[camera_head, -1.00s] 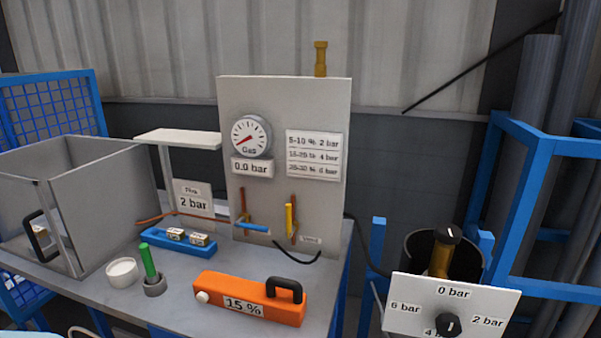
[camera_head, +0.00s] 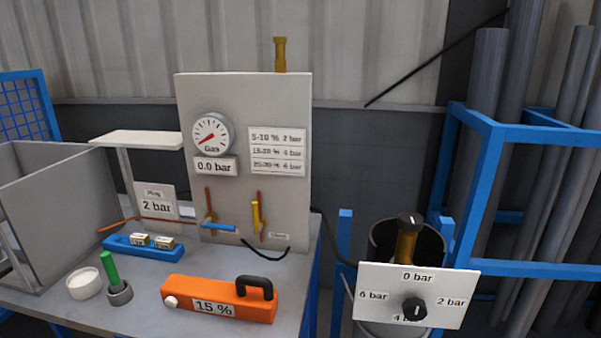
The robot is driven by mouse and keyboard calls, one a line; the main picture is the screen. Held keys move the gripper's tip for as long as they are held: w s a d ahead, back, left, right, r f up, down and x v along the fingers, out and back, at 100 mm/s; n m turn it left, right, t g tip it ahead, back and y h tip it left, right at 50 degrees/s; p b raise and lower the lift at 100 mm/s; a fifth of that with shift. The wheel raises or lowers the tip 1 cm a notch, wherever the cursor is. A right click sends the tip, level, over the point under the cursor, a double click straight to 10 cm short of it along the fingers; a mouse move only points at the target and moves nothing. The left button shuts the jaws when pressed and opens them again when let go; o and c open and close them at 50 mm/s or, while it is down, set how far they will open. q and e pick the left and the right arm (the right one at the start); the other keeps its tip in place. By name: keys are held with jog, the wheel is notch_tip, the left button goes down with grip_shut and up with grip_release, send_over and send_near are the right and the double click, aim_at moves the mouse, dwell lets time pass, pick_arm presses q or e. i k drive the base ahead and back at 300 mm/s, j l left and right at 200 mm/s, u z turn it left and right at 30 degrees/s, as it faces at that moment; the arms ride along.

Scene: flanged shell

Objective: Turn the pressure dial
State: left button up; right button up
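The pressure dial is a black knob (camera_head: 414,309) on a white plate (camera_head: 455,288) at the lower right. The plate is marked 0 bar at the top, 2 bar at the right, 6 bar at the left and a partly hidden 4 at the bottom. The knob's pale mark is small, and I cannot tell surely which label it points to. The gas gauge (camera_head: 213,134) on the grey panel sits above a label reading 0.0 bar (camera_head: 216,166). A chart (camera_head: 277,151) on the panel pairs percent ranges with 2, 4 and 6 bar. Neither gripper is in view.
An orange device (camera_head: 218,298) reading 15 % lies on the grey table. A blue tray (camera_head: 143,246), green-handled tool (camera_head: 109,268), white cup (camera_head: 84,285) and grey box (camera_head: 60,210) are also there. A blue pipe rack (camera_head: 490,190) stands behind the dial at right.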

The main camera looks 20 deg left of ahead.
aim_at(414, 309)
jog(key=l+u, duration=0.15)
jog(key=u, duration=0.4)
jog(key=i+l+u, duration=0.1)
jog(key=l+u, duration=0.15)
jog(key=l, duration=0.2)
jog(key=l+u, duration=0.25)
jog(key=l, duration=0.2)
jog(key=l+u, duration=0.2)
jog(key=l, duration=2)
